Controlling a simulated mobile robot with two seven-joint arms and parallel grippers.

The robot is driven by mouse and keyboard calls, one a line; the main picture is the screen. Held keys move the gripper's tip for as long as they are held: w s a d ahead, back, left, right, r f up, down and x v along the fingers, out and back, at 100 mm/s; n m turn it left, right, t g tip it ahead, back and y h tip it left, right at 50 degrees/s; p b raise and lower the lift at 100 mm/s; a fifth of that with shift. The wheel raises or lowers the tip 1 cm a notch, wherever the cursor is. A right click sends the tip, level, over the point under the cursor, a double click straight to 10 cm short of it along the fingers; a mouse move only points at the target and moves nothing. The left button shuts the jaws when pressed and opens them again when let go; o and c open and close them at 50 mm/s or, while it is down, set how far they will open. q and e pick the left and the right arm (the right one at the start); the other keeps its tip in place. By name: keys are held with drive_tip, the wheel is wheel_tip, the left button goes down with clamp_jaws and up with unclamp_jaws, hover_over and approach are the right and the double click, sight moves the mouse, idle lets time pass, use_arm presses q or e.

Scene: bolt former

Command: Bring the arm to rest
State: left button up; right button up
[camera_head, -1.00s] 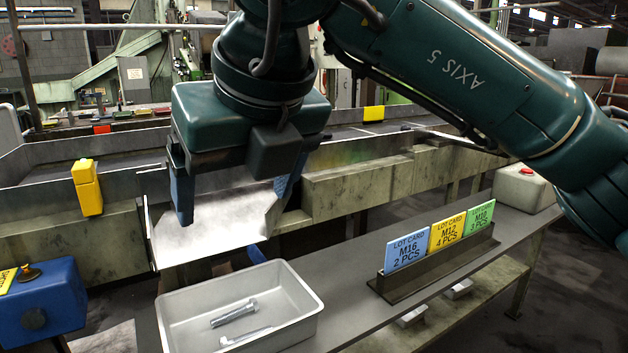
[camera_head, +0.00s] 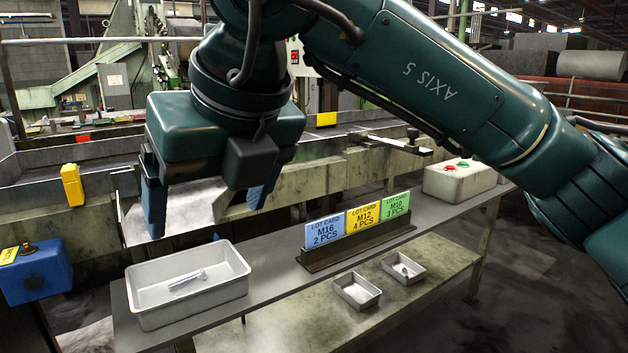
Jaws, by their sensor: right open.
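My right arm comes in from the upper right, its dark green link marked AXIS 5. Its right gripper (camera_head: 205,205) points down with two blue fingers set wide apart. It is open, and nothing shows between the fingers. It hangs in front of the metal chute (camera_head: 190,207), above and behind the grey tray (camera_head: 188,284). My left gripper is not in view.
The grey tray holds bolts (camera_head: 188,280) on the grey bench (camera_head: 290,273). A rack (camera_head: 356,245) holds blue, yellow and green lot cards. Small trays (camera_head: 357,290) (camera_head: 403,268) sit on the lower shelf. A pale box with red and green buttons (camera_head: 459,180) stands at right.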

drive_tip(key=s+a+n+g+y+p, duration=0.2)
drive_tip(key=s+a+g+y+p, duration=0.35)
drive_tip(key=g+y, duration=0.4)
drive_tip(key=w+d+r+m+t+y+p, duration=0.4)
drive_tip(key=w+d+m+t+y, duration=0.4)
drive_tip(key=m+y, duration=0.55)
drive_tip(key=w+d+f+m+t+h+p, duration=0.25)
drive_tip(key=d+f+m+t+h, duration=0.35)
drive_tip(key=f+m+t+h, duration=0.45)
drive_tip(key=w+d+f+m+t+h+p, duration=0.2)
drive_tip(key=w+d+f+m+t+h, duration=0.35)
drive_tip(key=m, duration=0.85)
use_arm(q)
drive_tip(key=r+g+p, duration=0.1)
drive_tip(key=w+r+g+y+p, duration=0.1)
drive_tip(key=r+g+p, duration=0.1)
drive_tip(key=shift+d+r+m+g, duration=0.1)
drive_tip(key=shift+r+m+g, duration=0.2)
use_arm(e)
drive_tip(key=s+d+f+m+g+h, duration=0.2)
drive_tip(key=s+d+f+g+h, duration=0.2)
drive_tip(key=s+f, duration=0.5)
drive_tip(key=s+d+f+m+g+h, duration=0.3)
drive_tip(key=s+f, duration=0.5)
drive_tip(key=f, duration=0.5)
drive_tip(key=shift+s+d+g+h, duration=0.4)
drive_tip(key=shift+d+g, duration=0.05)
drive_tip(key=shift+d, duration=0.75)
drive_tip(key=shift+c, duration=0.2)
